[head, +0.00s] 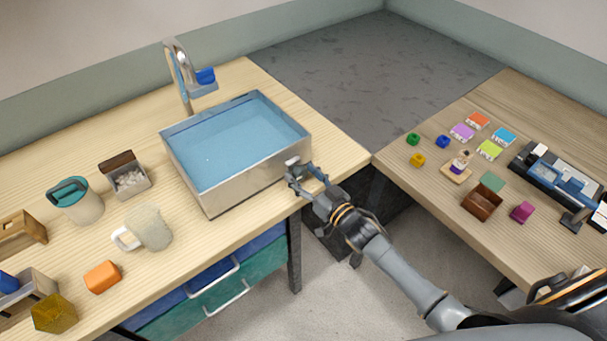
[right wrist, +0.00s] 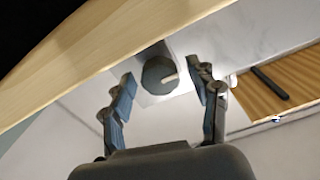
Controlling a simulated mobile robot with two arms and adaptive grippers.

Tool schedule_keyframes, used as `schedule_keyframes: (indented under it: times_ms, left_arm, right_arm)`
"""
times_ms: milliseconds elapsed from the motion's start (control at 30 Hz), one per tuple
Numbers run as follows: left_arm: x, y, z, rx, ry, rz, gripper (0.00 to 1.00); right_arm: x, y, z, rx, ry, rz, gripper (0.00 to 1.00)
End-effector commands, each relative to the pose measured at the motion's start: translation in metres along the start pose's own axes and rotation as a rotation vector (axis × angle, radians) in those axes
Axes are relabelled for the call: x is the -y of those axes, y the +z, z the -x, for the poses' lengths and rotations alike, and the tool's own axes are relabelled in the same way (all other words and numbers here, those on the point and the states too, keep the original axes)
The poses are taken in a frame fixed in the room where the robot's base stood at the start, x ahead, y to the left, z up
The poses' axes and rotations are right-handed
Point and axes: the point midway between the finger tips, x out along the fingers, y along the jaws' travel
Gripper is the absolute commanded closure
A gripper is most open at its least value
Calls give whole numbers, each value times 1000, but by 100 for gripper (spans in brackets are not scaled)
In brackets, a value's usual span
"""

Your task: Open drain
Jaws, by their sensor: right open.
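A metal basin (head: 245,186) filled with blue water stands on the light wooden counter. A small metal fitting (head: 292,162) shows on the basin's wall near its right front corner. My right gripper (head: 305,178) is at that corner, just below the fitting, with its fingers apart. In the right wrist view, a dark round knob (right wrist: 158,75) with a pale mark lies between the tips of the open right gripper (right wrist: 161,80). The fingers stand to either side of it, apart from it as far as I can see. My left gripper is not in view.
A faucet (head: 180,75) rises behind the basin. A mug (head: 150,228), a teal-lidded jug (head: 76,200) and an orange block (head: 102,277) stand left on the counter. A second table (head: 445,205) at right holds small blocks. The counter's front edge (head: 340,172) is close to my right gripper.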

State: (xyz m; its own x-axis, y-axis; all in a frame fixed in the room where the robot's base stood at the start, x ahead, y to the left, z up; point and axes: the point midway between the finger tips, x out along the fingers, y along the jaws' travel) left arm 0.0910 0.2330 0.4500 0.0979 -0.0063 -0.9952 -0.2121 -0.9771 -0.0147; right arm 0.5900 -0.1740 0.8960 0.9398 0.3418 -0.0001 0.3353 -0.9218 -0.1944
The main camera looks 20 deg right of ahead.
Motion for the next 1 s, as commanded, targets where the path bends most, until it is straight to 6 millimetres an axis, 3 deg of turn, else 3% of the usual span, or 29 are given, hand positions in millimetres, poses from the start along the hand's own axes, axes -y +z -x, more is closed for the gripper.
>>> schedule_keyframes:
  times_ms: [200, 467, 767, 1000]
  left_arm:
    - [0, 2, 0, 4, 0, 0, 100]
    - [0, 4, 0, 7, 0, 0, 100]
    - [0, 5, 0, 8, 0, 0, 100]
    - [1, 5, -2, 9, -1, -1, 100]
  right_arm:
    - [0, 0, 0, 0, 0, -1, 40]
    - [0, 0, 0, 0, 0, -1, 93]
    - [0, 0, 0, 0, 0, 28, 94]
    - [0, 1, 0, 0, 1, 153, 94]
